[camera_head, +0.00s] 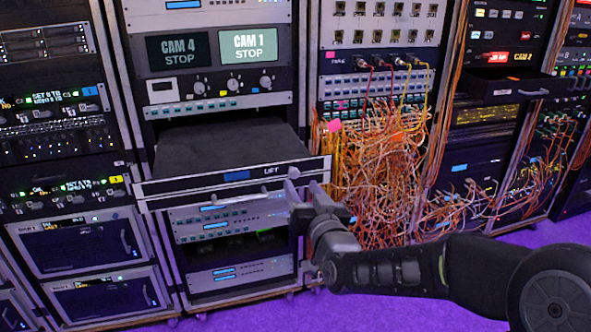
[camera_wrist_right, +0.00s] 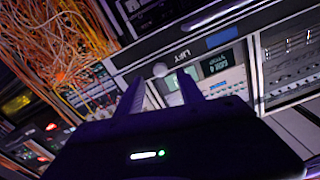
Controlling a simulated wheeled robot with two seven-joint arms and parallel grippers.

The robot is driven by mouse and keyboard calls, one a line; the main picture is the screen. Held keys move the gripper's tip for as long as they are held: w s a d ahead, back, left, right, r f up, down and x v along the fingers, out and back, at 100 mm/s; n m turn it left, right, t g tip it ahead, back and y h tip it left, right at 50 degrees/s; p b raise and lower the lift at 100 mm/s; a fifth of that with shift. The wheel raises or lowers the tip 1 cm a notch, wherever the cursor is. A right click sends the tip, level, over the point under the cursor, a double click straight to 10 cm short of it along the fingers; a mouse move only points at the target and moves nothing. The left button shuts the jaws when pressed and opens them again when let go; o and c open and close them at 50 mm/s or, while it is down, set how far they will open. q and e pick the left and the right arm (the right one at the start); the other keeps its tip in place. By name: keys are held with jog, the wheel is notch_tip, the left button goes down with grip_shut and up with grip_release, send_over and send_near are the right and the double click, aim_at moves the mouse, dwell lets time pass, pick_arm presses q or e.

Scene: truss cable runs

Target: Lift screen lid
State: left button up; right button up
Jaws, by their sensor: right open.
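The screen lid (camera_head: 225,147) is a flat dark panel on a pulled-out drawer in the middle rack. Its silver and black front edge (camera_head: 235,178) carries a blue label and the word LIFT. The LIFT edge also shows in the right wrist view (camera_wrist_right: 205,45). My right gripper (camera_head: 292,188) is at the right part of this edge, in front of it. In the right wrist view its two fingers (camera_wrist_right: 160,95) are apart, with a small pale round knob (camera_wrist_right: 160,70) between or just beyond their tips. I cannot tell whether they touch it. My left gripper is not in view.
Tangled orange and yellow cables (camera_head: 385,165) hang just right of the drawer. CAM 4 and CAM 1 screens (camera_head: 215,50) sit above it. Another drawer (camera_head: 500,88) sticks out at the upper right. Purple floor (camera_head: 400,300) is open in front of the racks.

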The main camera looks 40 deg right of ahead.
aim_at(295, 176)
jog(key=shift+x, duration=2.75)
jog(key=shift+c, duration=0.5)
grip_shut()
